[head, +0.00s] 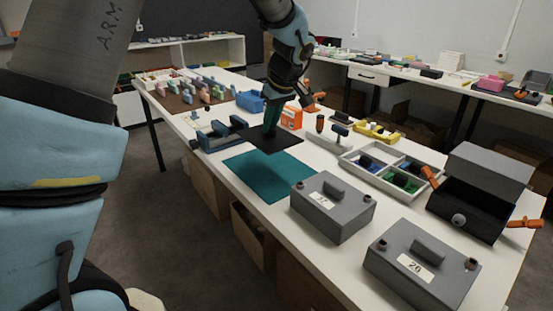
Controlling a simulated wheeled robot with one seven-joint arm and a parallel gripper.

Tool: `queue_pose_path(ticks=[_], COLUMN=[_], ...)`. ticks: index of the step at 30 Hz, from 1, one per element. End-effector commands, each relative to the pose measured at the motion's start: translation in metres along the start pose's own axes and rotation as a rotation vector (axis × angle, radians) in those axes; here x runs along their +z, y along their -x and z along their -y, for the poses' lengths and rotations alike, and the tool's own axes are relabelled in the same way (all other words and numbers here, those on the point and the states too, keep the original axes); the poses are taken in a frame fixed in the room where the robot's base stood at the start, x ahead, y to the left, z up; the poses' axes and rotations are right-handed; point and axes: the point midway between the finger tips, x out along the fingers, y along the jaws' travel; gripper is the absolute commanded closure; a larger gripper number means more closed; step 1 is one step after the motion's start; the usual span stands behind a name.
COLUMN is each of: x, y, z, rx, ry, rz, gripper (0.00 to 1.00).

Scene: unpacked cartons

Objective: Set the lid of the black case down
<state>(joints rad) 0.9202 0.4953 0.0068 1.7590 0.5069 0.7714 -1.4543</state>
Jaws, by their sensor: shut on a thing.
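My gripper (269,129) is in the middle of the head view, pointing down. It is shut on a flat, dark square plate, which looks like the black lid (285,141). The grip point itself is too small to see clearly. The lid is roughly level by the far edge of the teal mat (262,178); I cannot tell whether it touches the table. A black case (468,211) stands at the right with a round knob on its front and orange handles at its sides. A grey panel (489,168) stands tilted up behind its opening.
Two grey boxes with label plates (333,207) (422,267) stand at the near right. A divided tray (374,177), an orange box (291,117), a blue bin (250,101) and a blue-grey tool (221,135) surround the lid. The teal mat is bare.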

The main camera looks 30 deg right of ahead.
Motion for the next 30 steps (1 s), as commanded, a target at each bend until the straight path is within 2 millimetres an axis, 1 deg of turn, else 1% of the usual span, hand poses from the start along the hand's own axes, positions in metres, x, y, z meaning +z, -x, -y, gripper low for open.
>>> queue_pose_path(ticks=[2,4,9,12,17,24,30], x=[0.001,0.004,0.017,0.022,0.026,0.037,0.038], y=[-0.003,-0.011,-0.04,-0.052,-0.062,-0.09,-0.093], z=[0.0,0.001,0.001,0.001,0.001,0.001,0.0], rx=[-0.002,-0.003,-0.004,-0.002,-0.001,-0.002,0.001], ry=[-0.001,-0.003,-0.003,-0.003,-0.002,-0.002,0.0], rz=[0.0,0.0,0.002,0.001,0.0,0.0,-0.001], gripper=[1.0,1.0,1.0,1.0,1.0,1.0,1.0])
